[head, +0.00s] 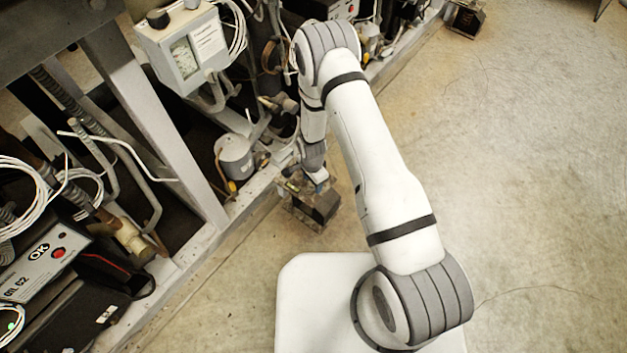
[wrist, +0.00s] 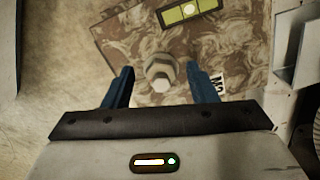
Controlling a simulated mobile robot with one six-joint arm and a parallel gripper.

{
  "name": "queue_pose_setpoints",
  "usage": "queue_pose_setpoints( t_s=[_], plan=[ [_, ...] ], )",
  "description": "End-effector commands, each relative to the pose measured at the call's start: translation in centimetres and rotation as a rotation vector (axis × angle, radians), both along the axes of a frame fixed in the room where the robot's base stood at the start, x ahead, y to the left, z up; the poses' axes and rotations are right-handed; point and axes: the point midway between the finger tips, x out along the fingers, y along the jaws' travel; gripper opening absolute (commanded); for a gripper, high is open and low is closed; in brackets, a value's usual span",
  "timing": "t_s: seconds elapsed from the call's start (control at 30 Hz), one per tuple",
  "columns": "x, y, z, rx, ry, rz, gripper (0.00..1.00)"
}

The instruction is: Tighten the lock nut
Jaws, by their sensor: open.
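The lock nut (wrist: 160,70) is a pale, roundish nut with a lighter stud end, on a brown, mottled block face (wrist: 120,38) in the wrist view. My gripper (wrist: 162,84) is open, with one blue finger on each side of the nut and a gap on both sides. The nut stands between the fingers, near their tips. I cannot tell the depth between tips and nut. In the head view the dark block (head: 318,206) sits low beside the rack, under my gripper (head: 312,182). The nut cannot be made out there.
A green-yellow level vial (wrist: 190,10) lies on the block. A white label (wrist: 217,84) is beside the right finger. The rack frame (head: 165,115) with pipes and a grey gauge box (head: 184,48) stands at left. Open concrete floor (head: 520,150) lies at right.

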Motion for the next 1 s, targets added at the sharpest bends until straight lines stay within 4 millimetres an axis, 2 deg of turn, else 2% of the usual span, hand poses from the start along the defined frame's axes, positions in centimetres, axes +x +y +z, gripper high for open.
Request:
queue_pose_setpoints(
  t_s=[0.17,0.4,0.6,1.0],
  plan=[
    [0.0,0.0,1.0,0.001,-0.001,0.001,0.52],
    [0.0,0.0,5.3,0.001,-0.001,0.0,0.52],
    [-0.1,0.0,7.5,0.001,-0.001,0.0,0.52],
    [-0.1,0.0,7.8,0.0,0.0,0.0,0.52]
  ],
)
